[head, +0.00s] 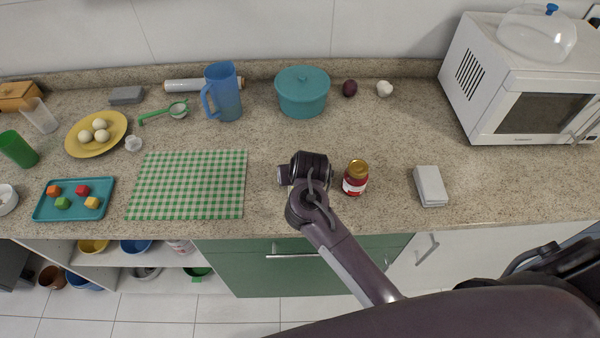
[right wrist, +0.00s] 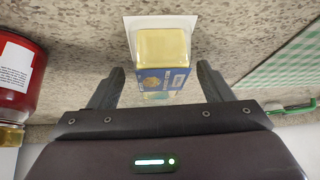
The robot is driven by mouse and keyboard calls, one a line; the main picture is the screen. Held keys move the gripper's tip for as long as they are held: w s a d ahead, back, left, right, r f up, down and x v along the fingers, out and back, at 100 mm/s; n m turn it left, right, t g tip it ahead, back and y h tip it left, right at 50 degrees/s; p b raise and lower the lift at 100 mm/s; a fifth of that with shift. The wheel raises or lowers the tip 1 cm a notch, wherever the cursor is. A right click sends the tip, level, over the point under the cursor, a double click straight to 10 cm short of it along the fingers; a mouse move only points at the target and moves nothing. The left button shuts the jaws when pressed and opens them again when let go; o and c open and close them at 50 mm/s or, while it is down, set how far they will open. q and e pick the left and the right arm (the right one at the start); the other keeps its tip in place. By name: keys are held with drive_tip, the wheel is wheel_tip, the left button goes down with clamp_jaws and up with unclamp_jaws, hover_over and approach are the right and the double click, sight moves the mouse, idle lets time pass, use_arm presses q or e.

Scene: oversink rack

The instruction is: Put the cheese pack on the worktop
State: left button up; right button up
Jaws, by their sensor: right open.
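The cheese pack (right wrist: 163,50) shows in the right wrist view as a yellow block with a blue label and a white flange. It is over the speckled worktop (right wrist: 85,35); I cannot tell whether it rests fully on it. My right gripper (right wrist: 160,76) is open, with one finger on each side of the pack's near, labelled end and visible gaps beside it. In the head view, my right wrist (head: 308,172) is above the worktop between the checked mat and the jar, and hides the pack. My left gripper is not in view.
A red jar (head: 355,178) stands close to the right of my wrist. A green checked mat (head: 188,185) lies to the left. A teal pot (head: 302,92) and blue jug (head: 223,95) stand behind. A grey block (head: 430,187) lies farther right, with clear worktop around it.

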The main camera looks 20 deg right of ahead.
drive_tip(key=p+v, duration=0.5)
drive_tip(key=v, duration=0.7)
drive_tip(key=shift+r+p, duration=0.2)
drive_tip(key=shift+p, duration=0.15)
